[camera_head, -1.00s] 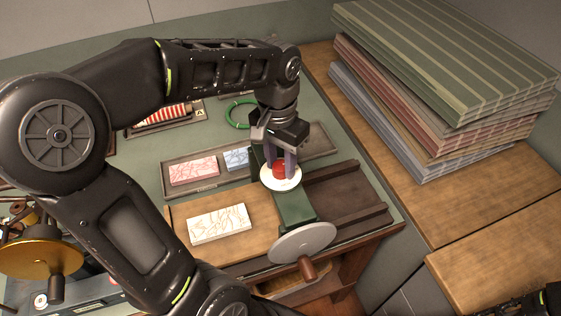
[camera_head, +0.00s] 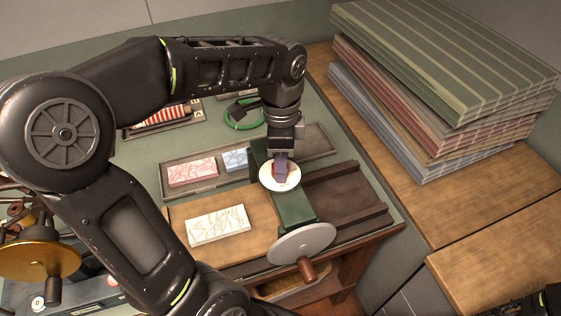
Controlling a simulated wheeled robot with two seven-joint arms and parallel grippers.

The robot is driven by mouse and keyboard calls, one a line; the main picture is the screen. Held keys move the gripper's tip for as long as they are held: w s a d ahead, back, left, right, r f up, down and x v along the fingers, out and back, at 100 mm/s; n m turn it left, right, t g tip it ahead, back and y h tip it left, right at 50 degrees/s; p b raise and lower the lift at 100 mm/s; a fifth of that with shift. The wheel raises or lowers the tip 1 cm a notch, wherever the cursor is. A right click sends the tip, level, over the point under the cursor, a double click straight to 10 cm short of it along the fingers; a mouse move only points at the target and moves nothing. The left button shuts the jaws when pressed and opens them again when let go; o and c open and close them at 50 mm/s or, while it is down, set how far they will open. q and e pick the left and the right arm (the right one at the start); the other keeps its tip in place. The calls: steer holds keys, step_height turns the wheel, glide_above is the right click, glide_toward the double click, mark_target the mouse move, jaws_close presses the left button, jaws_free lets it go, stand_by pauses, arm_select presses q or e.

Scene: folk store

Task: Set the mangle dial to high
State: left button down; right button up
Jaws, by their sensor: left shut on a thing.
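The mangle (camera_head: 294,209) is a green bar across a wooden bed, with a grey crank wheel at its front end. Its dial has a round white plate (camera_head: 267,183) on top of the green bar, with a red knob (camera_head: 275,169) mostly hidden behind my fingers. My left gripper (camera_head: 281,176) points down over the dial and is shut on the red knob. The wrist is turned so that one finger hides the other. The marks on the dial plate are too small to read.
A crank wheel (camera_head: 301,243) with a wooden handle stands in front. A white patterned block (camera_head: 218,225) lies on the board to the left. A tray (camera_head: 317,138) behind holds pink and blue blocks. Striped cloth stacks (camera_head: 440,75) stand at the right on a wooden counter.

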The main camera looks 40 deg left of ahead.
arm_select(q)
steer(key=m, duration=0.3)
steer(key=shift+m, duration=2.1)
steer(key=c, duration=1)
jaws_free()
steer(key=shift+r, duration=0.1)
step_height(320, 180, up, 4)
steer(key=shift+w+r+b, duration=0.1)
steer(key=shift+r+b, duration=0.05)
steer(key=shift+b, duration=0.2)
step_height(320, 180, up, 4)
steer(key=shift+f+p, duration=0.25)
steer(key=shift+p, duration=0.9)
